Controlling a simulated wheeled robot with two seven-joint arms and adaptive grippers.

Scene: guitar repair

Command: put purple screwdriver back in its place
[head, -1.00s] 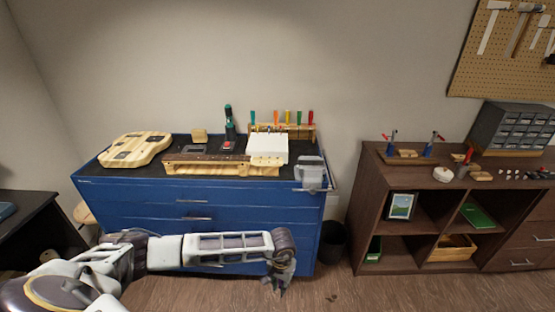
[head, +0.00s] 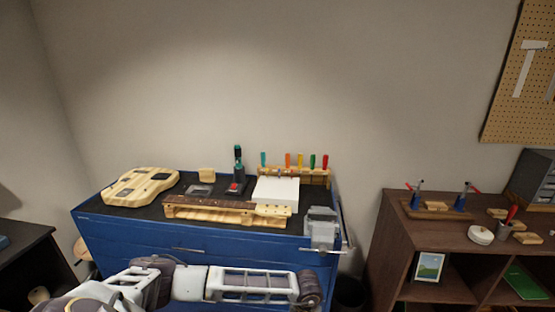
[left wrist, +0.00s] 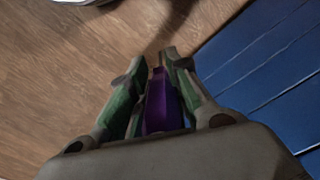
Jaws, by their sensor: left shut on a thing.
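The purple screwdriver (left wrist: 161,104) shows in the left wrist view, its handle between the fingers of my left gripper (left wrist: 155,82). The gripper is shut on it, over the wooden floor beside the blue cabinet. In the head view the left arm stretches across the front of the cabinet, and its gripper is below the picture's edge. A wooden screwdriver rack (head: 318,178) stands at the back right of the cabinet top. It holds several screwdrivers with teal, orange, yellow, green and red handles. There is a wider gap between the teal and orange handles. My right gripper is not in view.
A brown shelf (head: 400,232) stands to the right.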

